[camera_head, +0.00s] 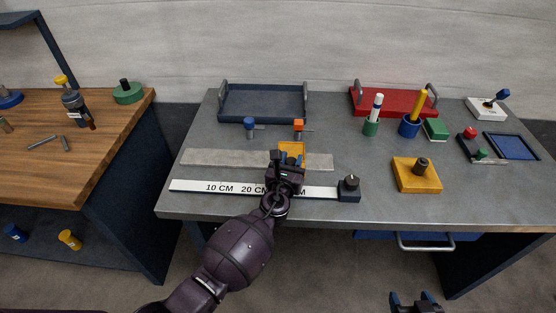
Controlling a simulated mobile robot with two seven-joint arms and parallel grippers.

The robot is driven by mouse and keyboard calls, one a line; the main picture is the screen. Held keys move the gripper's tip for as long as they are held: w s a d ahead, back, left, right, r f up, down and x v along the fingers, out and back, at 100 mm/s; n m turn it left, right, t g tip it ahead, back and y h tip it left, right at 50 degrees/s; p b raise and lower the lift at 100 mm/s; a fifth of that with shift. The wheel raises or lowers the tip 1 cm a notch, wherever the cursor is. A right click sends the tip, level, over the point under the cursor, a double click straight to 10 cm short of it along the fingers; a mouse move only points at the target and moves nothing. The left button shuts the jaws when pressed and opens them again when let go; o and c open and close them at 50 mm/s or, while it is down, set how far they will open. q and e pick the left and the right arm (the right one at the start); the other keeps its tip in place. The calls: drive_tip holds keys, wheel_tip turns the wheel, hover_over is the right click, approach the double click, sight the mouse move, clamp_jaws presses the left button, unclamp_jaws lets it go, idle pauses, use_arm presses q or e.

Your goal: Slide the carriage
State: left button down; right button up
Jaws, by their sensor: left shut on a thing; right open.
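The carriage (293,148) looks like a yellow-orange block on a long grey rail (215,158) along the front of the workbench. My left gripper (286,161) is at the near side of the carriage and shut on it; the gripper hides the exact part held. A white ruler strip (198,187), marked 10 CM and 20 CM, lies parallel in front of the rail. My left arm covers part of its markings. A dark block with a knob (348,190) sits at the ruler's right end. My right gripper (415,299) is open and empty, low at the bottom edge.
A blue clamp (249,127) and an orange clamp (299,126) stand behind the rail. A yellow block with a dark knob (417,176) stands to the right. A blue tray (262,117) and a red tray (394,103) are at the back. The rail is clear on both sides of the carriage.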

use_arm(q)
drive_tip(key=shift+d, duration=0.3)
drive_tip(key=c, duration=0.7)
unclamp_jaws()
drive_tip(key=shift+c, duration=0.2)
drive_tip(key=shift+a, duration=0.1)
drive_tip(key=shift+s+a, duration=0.1)
drive_tip(key=shift+s, duration=0.45)
drive_tip(key=s, duration=0.3)
drive_tip(key=s+a+p, duration=0.1)
drive_tip(key=s, duration=0.5)
drive_tip(key=shift+s+a, duration=0.25)
drive_tip(key=shift+a, duration=0.15)
